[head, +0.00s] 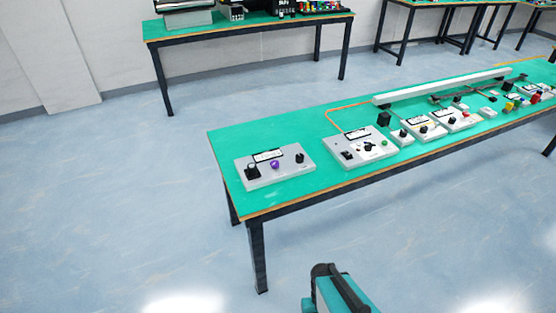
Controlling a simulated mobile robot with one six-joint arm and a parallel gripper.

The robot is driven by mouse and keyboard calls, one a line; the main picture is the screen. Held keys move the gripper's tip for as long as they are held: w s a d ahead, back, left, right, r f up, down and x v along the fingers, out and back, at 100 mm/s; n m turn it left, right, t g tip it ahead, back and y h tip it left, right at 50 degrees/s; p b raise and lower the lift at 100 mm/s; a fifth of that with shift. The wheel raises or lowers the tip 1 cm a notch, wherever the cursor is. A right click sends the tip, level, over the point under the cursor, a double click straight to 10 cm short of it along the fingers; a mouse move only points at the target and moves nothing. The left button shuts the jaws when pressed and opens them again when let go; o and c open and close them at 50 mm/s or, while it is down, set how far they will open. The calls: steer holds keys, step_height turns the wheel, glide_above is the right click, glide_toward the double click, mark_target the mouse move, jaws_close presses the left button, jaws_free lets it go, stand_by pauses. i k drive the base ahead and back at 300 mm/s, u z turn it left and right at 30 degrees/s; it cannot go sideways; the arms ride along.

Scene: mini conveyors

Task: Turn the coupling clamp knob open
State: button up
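Several grey panels with black knobs stand on the long green table (232,140). The panel nearest the left end (290,173) carries a larger black knob (252,172), a purple knob or button (275,164) and a smaller black knob (299,158). The panel to its right (345,164) has a black knob (368,147) and a green button (384,143). The labels are too small to read, so I cannot tell which knob is the coupling clamp knob, or its setting. My gripper is not clearly in view; only a teal and black part of mine shows at the bottom.
More small panels with yellow and red parts (535,99) fill the table's right side, before a long white bar (440,86). Another green table (270,25) stands behind. Open blue floor (120,200) lies left and in front of the long table.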

mark_target(275, 164)
steer(key=z, duration=0.85)
steer(key=k, duration=0.7)
steer(key=u, duration=1.05)
steer(key=i, duration=0.5)
steer(key=z, duration=0.15)
